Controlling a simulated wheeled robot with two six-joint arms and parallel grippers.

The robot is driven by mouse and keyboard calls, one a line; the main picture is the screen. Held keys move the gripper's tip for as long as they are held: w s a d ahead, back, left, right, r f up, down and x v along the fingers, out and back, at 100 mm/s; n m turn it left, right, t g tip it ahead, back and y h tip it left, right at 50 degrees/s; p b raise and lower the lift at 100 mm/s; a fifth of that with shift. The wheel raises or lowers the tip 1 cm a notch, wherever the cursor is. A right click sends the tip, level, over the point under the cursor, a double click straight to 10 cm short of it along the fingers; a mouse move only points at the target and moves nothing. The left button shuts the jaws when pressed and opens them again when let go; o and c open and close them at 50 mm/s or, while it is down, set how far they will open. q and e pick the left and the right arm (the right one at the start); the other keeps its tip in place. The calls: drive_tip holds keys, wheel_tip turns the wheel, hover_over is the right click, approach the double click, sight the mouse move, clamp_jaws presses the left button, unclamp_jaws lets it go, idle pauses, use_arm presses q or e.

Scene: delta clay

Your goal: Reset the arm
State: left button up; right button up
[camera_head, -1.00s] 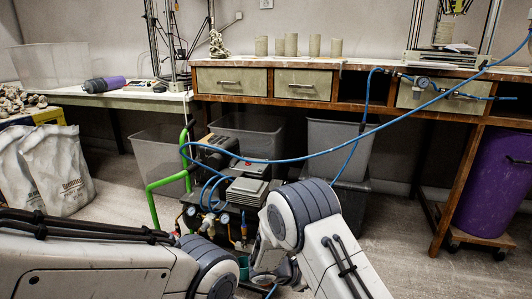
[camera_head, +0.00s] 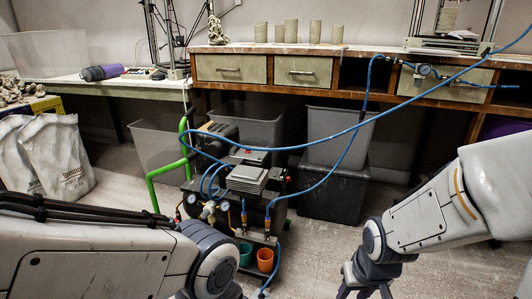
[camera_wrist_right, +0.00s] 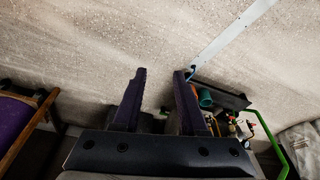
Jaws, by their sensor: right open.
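My right arm reaches in from the right in the head view and bends down. Its gripper (camera_head: 362,290) is at the bottom edge, over the bare floor, partly cut off by the frame. In the right wrist view, the right gripper's two dark fingers (camera_wrist_right: 160,82) are apart, with only floor between them. My left arm fills the lower left of the head view, and its gripper lies outside the picture.
A compressor cart (camera_head: 245,185) with a green pipe (camera_head: 165,172), blue hose (camera_head: 335,134) and an orange cup (camera_head: 265,260) stands in the middle. Grey bins (camera_head: 340,135) sit under the workbench (camera_head: 300,52). White sacks (camera_head: 55,155) stand left. Floor is clear between cart and right arm.

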drive_tip(key=s+a+r+n+g+y+p, duration=0.1)
drive_tip(key=s+a+r+n+p, duration=0.3)
drive_tip(key=s+a+r+p, duration=0.45)
drive_tip(key=s+a+r+n+g+p, duration=0.2)
drive_tip(key=s+a+r+n+p, duration=0.25)
drive_tip(key=r, duration=0.65)
wheel_tip(320, 180, up, 36)
drive_tip(key=m+p, duration=0.1)
drive_tip(key=p, duration=3.5)
drive_tip(key=shift+s+a+r, duration=0.15)
drive_tip(key=shift+s, duration=0.05)
